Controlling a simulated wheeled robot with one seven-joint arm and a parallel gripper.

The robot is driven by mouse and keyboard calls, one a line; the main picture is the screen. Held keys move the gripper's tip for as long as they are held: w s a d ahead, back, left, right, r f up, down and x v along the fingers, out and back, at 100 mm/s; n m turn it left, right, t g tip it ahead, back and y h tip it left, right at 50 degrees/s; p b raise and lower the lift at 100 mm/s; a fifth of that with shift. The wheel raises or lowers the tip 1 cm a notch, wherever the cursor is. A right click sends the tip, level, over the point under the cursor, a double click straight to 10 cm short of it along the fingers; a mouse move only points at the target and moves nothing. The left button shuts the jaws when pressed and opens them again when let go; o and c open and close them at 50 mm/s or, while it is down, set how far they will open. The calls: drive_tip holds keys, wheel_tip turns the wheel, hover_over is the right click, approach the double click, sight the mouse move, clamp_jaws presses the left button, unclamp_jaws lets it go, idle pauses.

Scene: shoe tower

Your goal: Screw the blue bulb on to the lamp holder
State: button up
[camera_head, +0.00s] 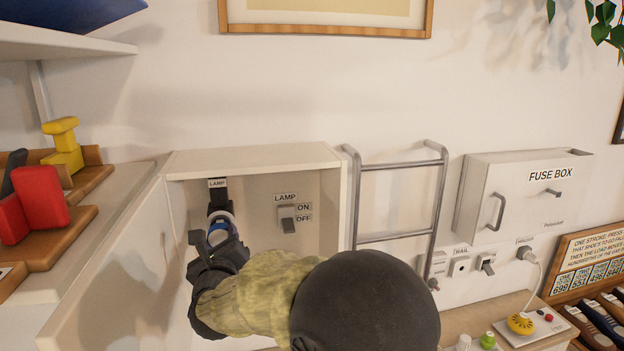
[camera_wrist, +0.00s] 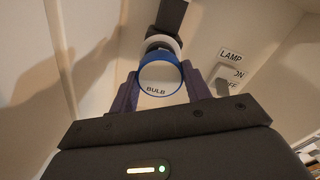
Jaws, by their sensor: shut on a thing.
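The blue bulb (camera_wrist: 161,78) has a blue rim and a pale face marked BULB. My gripper (camera_wrist: 160,92) is shut on it, one finger on each side. In the wrist view the bulb is lined up with a white ring at the end of the dark lamp holder (camera_wrist: 171,17); I cannot tell whether the threads are engaged. In the head view the bulb (camera_head: 218,234) is mostly hidden by my gripper (camera_head: 217,248). The lamp holder (camera_head: 218,194) hangs below the LAMP label inside the open wall box.
A lamp switch (camera_head: 287,217) with ON and OFF labels is right of the holder. The open box (camera_head: 331,212) has walls close on both sides. A metal rack (camera_head: 399,200) and a fuse box (camera_head: 520,195) are further right. A shelf with red and yellow blocks (camera_head: 62,145) is left.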

drive_tip(key=shift+r+m+b, duration=0.2)
drive_tip(key=shift+m+b, duration=2.8)
drive_tip(key=shift+b, duration=2.45)
drive_tip(key=o, duration=0.5)
drive_tip(key=shift+o, duration=1.3)
drive_tip(key=shift+w+f, duration=0.15)
drive_tip(key=shift+s, duration=0.2)
drive_tip(key=b+v, duration=0.4)
drive_tip(key=v, duration=1.3)
drive_tip(key=shift+f, duration=0.1)
drive_tip(key=shift+c, duration=0.4)
